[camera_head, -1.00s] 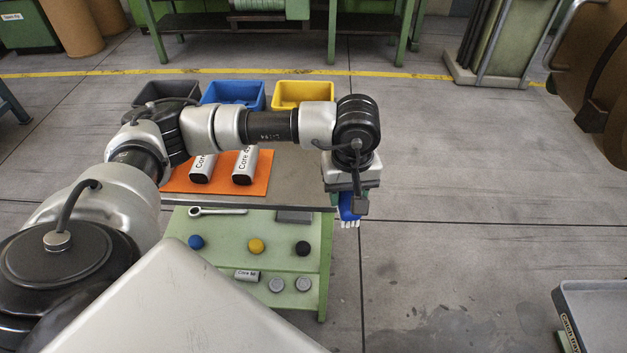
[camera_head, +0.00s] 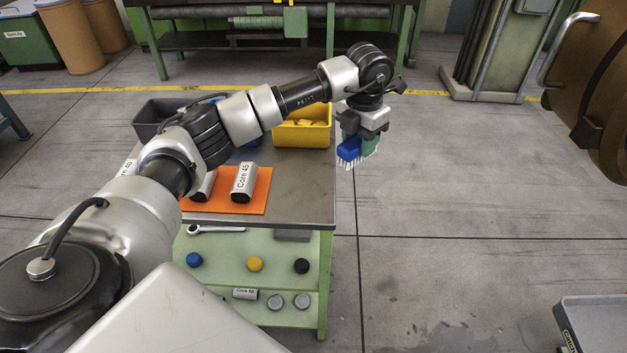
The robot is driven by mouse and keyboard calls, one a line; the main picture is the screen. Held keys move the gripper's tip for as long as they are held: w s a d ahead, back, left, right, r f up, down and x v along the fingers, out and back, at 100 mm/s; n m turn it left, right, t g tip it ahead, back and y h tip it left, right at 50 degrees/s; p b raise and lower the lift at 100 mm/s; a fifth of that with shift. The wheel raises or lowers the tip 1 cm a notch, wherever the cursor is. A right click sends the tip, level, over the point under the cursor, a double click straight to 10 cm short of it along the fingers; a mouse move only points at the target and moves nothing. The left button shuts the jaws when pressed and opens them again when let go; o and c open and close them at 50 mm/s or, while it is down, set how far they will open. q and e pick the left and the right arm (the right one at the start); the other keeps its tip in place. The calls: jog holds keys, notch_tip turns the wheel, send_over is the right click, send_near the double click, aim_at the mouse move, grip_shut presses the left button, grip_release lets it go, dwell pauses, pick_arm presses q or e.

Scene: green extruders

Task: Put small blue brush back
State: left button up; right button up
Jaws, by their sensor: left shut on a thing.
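The small blue brush (camera_head: 348,149) has a blue body and white bristles that point down. My left gripper (camera_head: 358,143) is shut on it and holds it in the air, just right of the table's right edge in the head view. The table (camera_head: 305,195) has a grey top and a green front shelf. My right gripper is not in view.
A yellow bin (camera_head: 303,134) and a dark grey bin (camera_head: 150,122) stand at the table's back; the blue bin is mostly hidden by my arm. Labelled cores (camera_head: 243,182) lie on an orange mat (camera_head: 225,207).

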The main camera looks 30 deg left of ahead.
pick_arm(q)
jog(key=s+a+f, duration=0.1)
jog(key=s+a, duration=0.1)
jog(key=s+a+f+p, duration=0.1)
jog(key=s+a+f, duration=0.1)
jog(key=a, duration=0.1)
jog(key=s+a+f+p, duration=0.1)
jog(key=s+a+f, duration=0.1)
jog(key=shift+a+f, duration=0.2)
jog(key=shift+f, duration=0.05)
notch_tip(320, 180, down, 4)
jog(key=shift+f+p, duration=0.1)
jog(key=shift+p, duration=0.3)
jog(key=o, duration=0.4)
jog(key=shift+f, duration=0.2)
jog(key=o, duration=0.5)
jog(key=shift+r, duration=0.1)
